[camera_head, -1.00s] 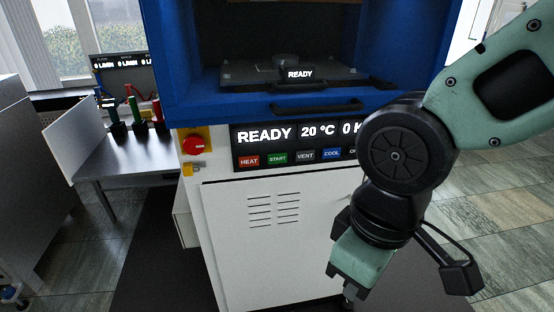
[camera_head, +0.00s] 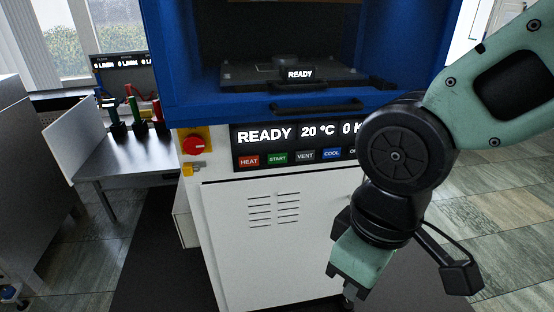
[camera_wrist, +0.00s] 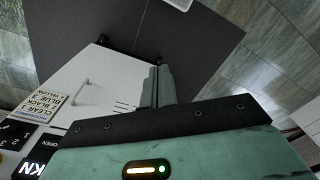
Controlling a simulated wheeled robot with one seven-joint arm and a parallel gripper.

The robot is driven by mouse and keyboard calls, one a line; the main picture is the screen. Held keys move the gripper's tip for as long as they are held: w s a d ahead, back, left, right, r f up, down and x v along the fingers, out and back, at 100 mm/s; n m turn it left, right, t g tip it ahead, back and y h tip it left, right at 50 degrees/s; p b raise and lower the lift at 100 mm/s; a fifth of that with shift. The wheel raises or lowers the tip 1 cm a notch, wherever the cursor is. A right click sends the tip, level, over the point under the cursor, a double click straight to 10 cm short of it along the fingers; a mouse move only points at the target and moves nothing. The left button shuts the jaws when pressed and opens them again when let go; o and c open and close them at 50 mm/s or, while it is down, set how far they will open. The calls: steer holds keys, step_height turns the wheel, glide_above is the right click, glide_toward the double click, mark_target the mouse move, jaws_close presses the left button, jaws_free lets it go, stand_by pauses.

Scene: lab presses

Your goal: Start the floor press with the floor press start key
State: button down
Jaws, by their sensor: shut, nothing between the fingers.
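The floor press (camera_head: 265,240) is a white cabinet with a blue upper chamber. Its panel display (camera_head: 265,135) reads READY and 20 °C, with a third reading partly hidden by my arm. Below it is a row of keys: a red HEAT key (camera_head: 249,161), a green START key (camera_head: 278,158), a grey VENT key (camera_head: 306,155) and a blue COOL key (camera_head: 332,154). My gripper (camera_wrist: 158,85) is shut and empty, pointing down in front of the cabinet, lower and to the right of the START key.
A red emergency knob (camera_head: 196,140) on yellow sits left of the panel. A blue-framed door with a black handle (camera_head: 316,107) is above. A side table (camera_head: 125,160) with colored taps stands left. A dark mat (camera_wrist: 190,30) lies on the floor.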

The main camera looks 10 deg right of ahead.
steer(key=w+f+n+t+y, duration=0.3)
steer(key=w+n+t+y, duration=0.1)
steer(key=w, duration=0.6)
steer(key=w+a+f+n+t+y, duration=0.1)
steer(key=w+f+n+t+y, duration=0.1)
steer(key=w, duration=0.8)
steer(key=w+f+n+t+y, duration=0.3)
steer(key=w+n+t+y, duration=0.2)
steer(key=w, duration=0.4)
steer(key=shift+w+a+f+n+t+y+b, duration=0.3)
steer(key=shift+w+a+t+y+b, duration=0.1)
steer(key=shift+y, duration=0.1)
steer(key=p, duration=0.1)
glide_toward(270, 160)
steer(key=a, duration=0.4)
steer(key=shift+w+d+f+b, duration=0.1)
steer(key=shift+w+b, duration=0.05)
steer(key=shift+w, duration=0.5)
steer(key=shift+w+f+b, duration=0.1)
steer(key=shift+w+b, duration=0.05)
steer(key=shift+w, duration=0.5)
steer(key=shift+w, duration=0.1)
steer(key=shift+w+b, duration=0.35)
steer(key=shift+b, duration=0.05)
